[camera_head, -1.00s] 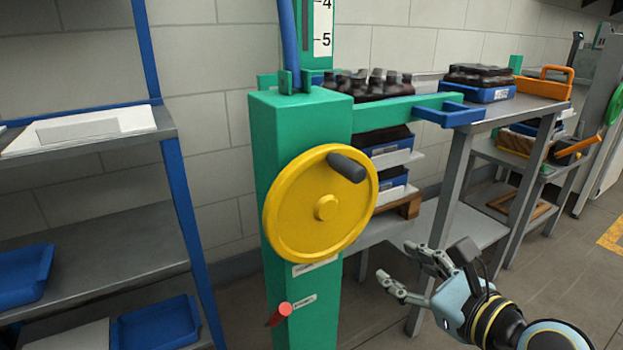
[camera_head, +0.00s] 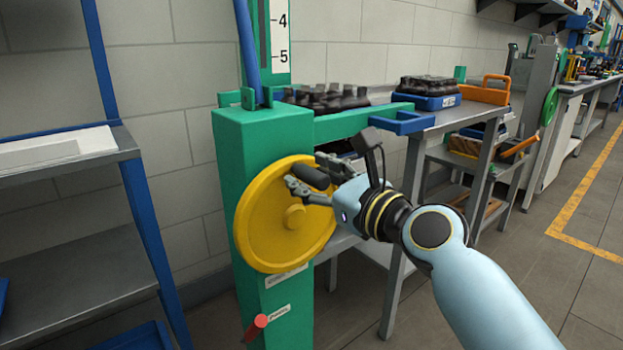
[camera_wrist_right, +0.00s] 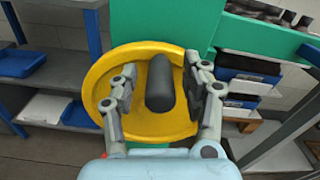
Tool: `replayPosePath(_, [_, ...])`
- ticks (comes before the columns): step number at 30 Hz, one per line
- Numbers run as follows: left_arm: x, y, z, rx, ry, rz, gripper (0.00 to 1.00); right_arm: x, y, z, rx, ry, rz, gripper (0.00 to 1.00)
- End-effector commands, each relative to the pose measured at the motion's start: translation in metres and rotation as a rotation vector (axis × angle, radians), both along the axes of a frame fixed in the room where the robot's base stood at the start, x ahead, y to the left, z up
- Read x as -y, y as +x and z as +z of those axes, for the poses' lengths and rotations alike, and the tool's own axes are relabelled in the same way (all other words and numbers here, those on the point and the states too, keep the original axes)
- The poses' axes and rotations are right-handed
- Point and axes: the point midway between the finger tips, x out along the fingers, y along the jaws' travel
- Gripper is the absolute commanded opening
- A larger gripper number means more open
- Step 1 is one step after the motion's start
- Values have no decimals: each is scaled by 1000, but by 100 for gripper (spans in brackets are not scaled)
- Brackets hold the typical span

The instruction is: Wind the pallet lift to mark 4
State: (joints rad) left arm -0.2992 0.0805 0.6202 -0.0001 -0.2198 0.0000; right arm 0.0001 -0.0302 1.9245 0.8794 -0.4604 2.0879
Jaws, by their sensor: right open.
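The pallet lift's green post (camera_head: 262,150) carries a yellow handwheel (camera_head: 262,225) with a dark crank knob (camera_head: 310,176) at its upper right. The number scale (camera_head: 281,40) above shows 4 and 5; no pointer on it is clear to me. A red lever (camera_head: 256,327) sits low on the post. My right gripper (camera_head: 303,176) is open at the knob. In the right wrist view the knob (camera_wrist_right: 160,85) stands between the two open fingers, with the wheel (camera_wrist_right: 105,75) behind it. I see no firm grip on it. My left gripper is not in view.
A blue crate (camera_head: 430,101) and an orange carrier (camera_head: 487,92) are on the bench. Grey shelves (camera_head: 70,240) stand left.

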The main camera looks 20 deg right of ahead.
Motion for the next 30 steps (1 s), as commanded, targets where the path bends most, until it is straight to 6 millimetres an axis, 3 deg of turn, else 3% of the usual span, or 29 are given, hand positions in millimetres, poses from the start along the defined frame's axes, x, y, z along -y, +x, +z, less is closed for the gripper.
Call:
replayPosePath(9, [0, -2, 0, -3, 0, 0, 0, -1, 3, 0, 0, 0, 0, 48])
replayPosePath(20, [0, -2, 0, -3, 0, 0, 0, -1, 3, 0, 0, 0, 0, 0])
replayPosePath(30, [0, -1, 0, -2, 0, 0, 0, -1, 3, 0, 0, -1, 0, 0])
